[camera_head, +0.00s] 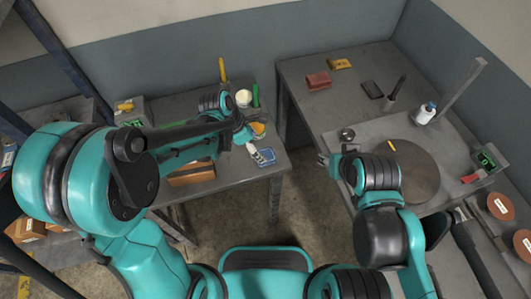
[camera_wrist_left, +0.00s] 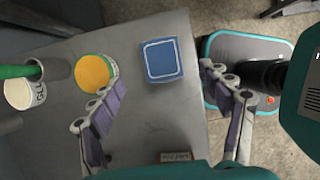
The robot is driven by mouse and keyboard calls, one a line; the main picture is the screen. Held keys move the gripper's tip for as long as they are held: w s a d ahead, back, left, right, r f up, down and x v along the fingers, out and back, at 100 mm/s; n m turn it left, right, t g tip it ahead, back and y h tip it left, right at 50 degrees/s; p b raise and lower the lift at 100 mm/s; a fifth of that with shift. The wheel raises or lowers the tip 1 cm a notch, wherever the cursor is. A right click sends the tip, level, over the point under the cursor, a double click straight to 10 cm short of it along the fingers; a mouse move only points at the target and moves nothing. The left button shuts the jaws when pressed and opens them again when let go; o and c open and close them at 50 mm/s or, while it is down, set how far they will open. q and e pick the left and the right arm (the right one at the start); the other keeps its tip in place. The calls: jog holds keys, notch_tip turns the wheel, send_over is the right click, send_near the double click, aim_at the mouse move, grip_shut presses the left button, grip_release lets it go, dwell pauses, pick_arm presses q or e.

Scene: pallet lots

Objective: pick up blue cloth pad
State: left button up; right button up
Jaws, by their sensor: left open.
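The blue cloth pad (camera_wrist_left: 171,60) is a square with a pale stitched line near its edge. It lies flat on the grey table (camera_wrist_left: 165,125), close to the table edge. It also shows in the head view (camera_head: 264,157), at the front right of the left table. My left gripper (camera_wrist_left: 163,80) is open and empty. Its fingers point towards the pad, one on each side of it in the left wrist view; I see no contact. In the head view my left gripper (camera_head: 254,139) is just behind the pad. My right gripper (camera_head: 324,160) is small at the right table's edge.
A white cup with yellow contents (camera_wrist_left: 96,73) stands left of the pad. A glue cup (camera_wrist_left: 24,93) with a green thing stands farther left. The right table holds a round plate (camera_head: 410,172), a white bottle (camera_head: 424,115) and a red block (camera_head: 318,81). Floor shows between the tables.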

aim_at(265, 155)
pick_arm(q)
jog(key=b+x, duration=0.3)
jog(key=x, duration=0.4)
jog(key=shift+s+a+f, duration=0.1)
jog(key=shift+s+a, duration=0.05)
jog(key=c, duration=1.2)
